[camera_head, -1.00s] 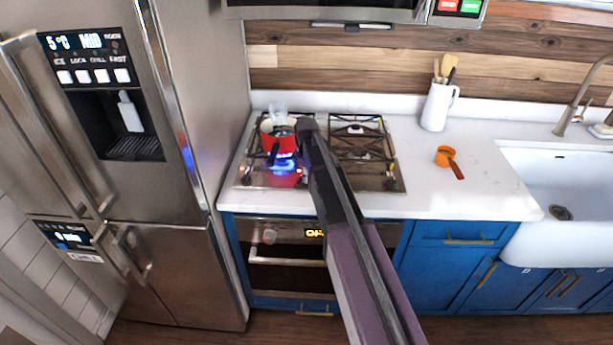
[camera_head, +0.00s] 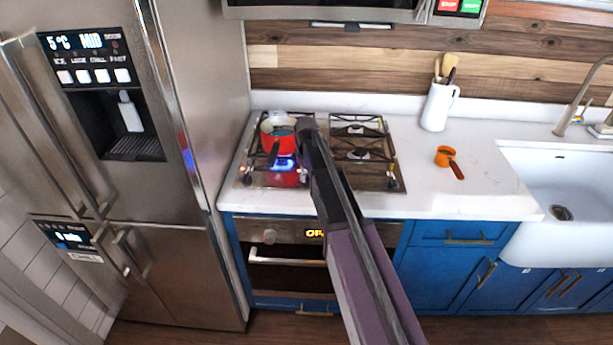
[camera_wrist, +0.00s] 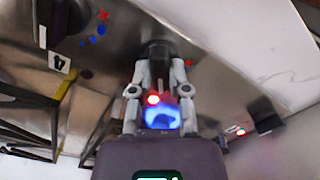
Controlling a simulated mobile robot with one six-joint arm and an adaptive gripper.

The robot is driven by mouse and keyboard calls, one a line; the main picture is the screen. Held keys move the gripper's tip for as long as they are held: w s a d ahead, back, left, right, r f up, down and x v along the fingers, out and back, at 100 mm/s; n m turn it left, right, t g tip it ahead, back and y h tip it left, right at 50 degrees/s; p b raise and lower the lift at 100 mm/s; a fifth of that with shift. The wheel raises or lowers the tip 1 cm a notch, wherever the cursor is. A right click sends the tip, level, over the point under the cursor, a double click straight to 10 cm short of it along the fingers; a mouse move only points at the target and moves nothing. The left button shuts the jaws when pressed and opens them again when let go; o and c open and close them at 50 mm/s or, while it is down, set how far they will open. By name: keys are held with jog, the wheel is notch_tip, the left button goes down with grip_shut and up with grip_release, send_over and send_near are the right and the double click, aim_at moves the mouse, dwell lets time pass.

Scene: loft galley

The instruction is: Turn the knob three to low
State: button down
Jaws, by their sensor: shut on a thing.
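In the wrist view, my gripper (camera_wrist: 160,70) has its two fingers closed on a dark knob (camera_wrist: 156,48) on the steel cooktop. No number is readable beside this knob. Another dark knob (camera_wrist: 67,14), with a label "4" (camera_wrist: 60,63) near it, shows at the upper left. In the head view, my arm hides the gripper and the held knob. The held knob's setting cannot be read.
An orange measuring cup (camera_head: 445,156) lies on the counter to the right, near a white utensil jug (camera_head: 437,106) and the sink (camera_head: 560,180). The fridge (camera_head: 190,150) stands close on the left. A microwave (camera_head: 325,10) hangs above. The counter's front right is clear.

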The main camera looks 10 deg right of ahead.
dwell(0.3)
jog(key=c, duration=0.6)
grip_release()
jog(key=shift+n, duration=0.3)
jog(key=n, duration=0.5)
jog(key=shift+n, duration=0.3)
jog(key=n, duration=0.3)
jog(key=shift+r+n, duration=0.2)
jog(key=shift+n, duration=0.1)
notch_tip(320, 180, up, 14)
jog(key=p, duration=1.4)
jog(key=s+f+m+b, duration=1.4)
jog(key=s+f+b, duration=1.1)
jog(key=s+f, duration=0.1)
jog(key=shift+a+b, duration=0.15)
jog(key=shift+b, duration=0.2)
